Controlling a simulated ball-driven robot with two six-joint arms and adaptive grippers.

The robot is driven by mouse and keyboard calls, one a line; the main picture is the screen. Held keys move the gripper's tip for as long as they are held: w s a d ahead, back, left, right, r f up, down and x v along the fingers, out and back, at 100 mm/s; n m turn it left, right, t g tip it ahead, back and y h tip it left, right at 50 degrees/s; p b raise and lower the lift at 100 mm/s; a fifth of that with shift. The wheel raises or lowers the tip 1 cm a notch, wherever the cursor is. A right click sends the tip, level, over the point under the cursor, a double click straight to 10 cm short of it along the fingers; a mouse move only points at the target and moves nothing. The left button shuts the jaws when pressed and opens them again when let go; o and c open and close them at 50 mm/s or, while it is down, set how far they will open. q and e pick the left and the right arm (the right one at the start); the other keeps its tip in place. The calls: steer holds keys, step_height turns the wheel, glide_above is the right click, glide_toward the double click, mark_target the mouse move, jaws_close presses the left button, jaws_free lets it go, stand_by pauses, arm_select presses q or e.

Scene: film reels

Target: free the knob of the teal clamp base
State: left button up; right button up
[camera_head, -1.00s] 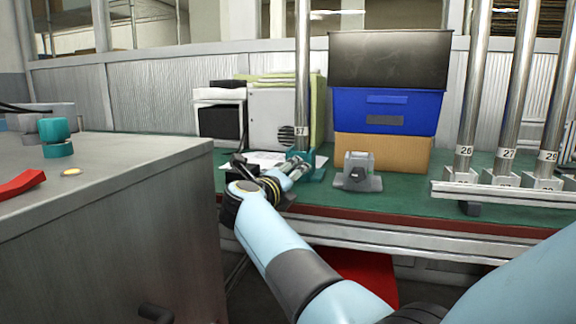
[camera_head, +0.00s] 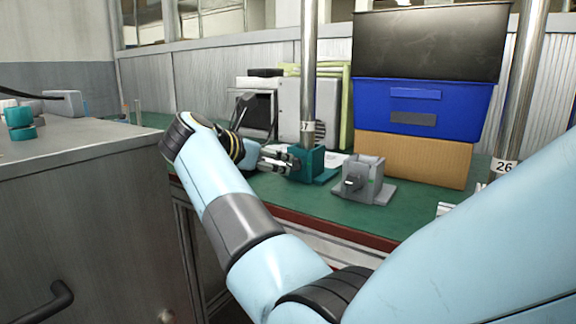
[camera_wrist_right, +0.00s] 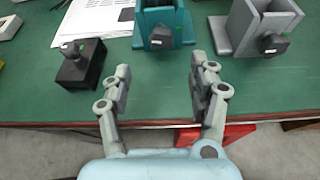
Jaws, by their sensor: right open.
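The teal clamp base (camera_head: 322,172) stands on the green bench with a shiny upright pole (camera_head: 308,80) in it. My right gripper (camera_head: 284,162) is open and just left of it in the head view. In the right wrist view, the teal base (camera_wrist_right: 180,17) is at the top middle. Its dark knob (camera_wrist_right: 159,37) faces the gripper. My right gripper's fingers (camera_wrist_right: 160,76) are spread and empty, apart from the knob, which lies beyond the tips and between their lines. My left gripper is not in view.
A grey clamp base (camera_head: 364,178) with its own knob stands right of the teal one. A black block with a knob (camera_wrist_right: 80,66) is to the left in the wrist view. Stacked boxes (camera_head: 415,155) stand behind. A grey cabinet (camera_head: 90,200) fills the left.

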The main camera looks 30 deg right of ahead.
mark_target(292, 165)
steer(key=x, duration=0.4)
steer(key=shift+s+f+b, duration=0.1)
steer(key=shift+b, duration=0.25)
steer(key=b+x, duration=0.1)
steer(key=x, duration=0.4)
steer(key=shift+d, duration=0.25)
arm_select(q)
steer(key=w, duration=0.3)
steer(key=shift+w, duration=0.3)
